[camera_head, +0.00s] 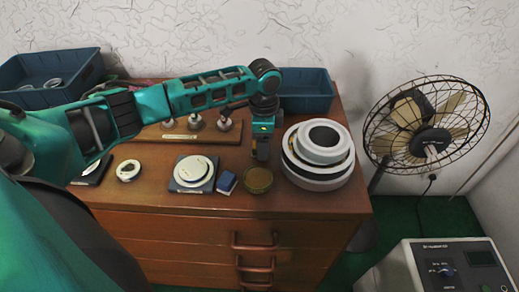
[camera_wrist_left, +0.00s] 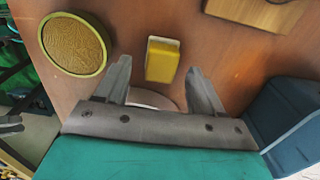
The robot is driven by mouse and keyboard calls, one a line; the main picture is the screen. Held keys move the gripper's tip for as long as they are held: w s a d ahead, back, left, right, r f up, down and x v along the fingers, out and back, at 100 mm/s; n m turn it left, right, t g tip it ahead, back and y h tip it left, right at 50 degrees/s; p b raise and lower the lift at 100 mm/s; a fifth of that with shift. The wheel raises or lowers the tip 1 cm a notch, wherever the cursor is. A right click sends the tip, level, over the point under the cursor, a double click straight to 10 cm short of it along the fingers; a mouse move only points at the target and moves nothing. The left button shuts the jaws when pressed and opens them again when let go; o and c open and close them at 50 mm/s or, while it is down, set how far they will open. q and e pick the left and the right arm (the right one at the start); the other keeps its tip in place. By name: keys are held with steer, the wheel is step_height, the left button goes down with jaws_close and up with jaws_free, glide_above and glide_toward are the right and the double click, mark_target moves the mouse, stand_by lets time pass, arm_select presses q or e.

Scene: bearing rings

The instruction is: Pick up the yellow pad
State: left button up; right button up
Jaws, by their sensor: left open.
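The yellow pad (camera_wrist_left: 162,63) shows in the left wrist view as a small block with a pale end, lying on the brown wooden top. My left gripper (camera_wrist_left: 158,68) is open, and its two fingers appear on either side of the pad, with nothing held. Whether the fingers are level with the pad or above it, I cannot tell. In the head view my left gripper (camera_head: 261,152) points down over the cabinet top, and I cannot make out the pad there. My right gripper is not in view.
A round olive-rimmed dish (camera_head: 258,180) stands close in front of the gripper, beside a small blue block (camera_head: 227,182). A stack of rings (camera_head: 318,155) is just right. A blue bin (camera_head: 306,90) and a wooden board with knobs (camera_head: 160,133) are behind.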

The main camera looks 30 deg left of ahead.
arm_select(q)
steer(key=shift+f, duration=0.7)
steer(key=shift+c, duration=0.5)
steer(key=c, duration=1)
steer(key=shift+r, duration=0.1)
step_height(320, 180, up, 20)
steer(key=shift+f+p, duration=0.1)
steer(key=shift+p, duration=1)
steer(key=o, duration=0.4)
steer(key=shift+c, duration=1.6)
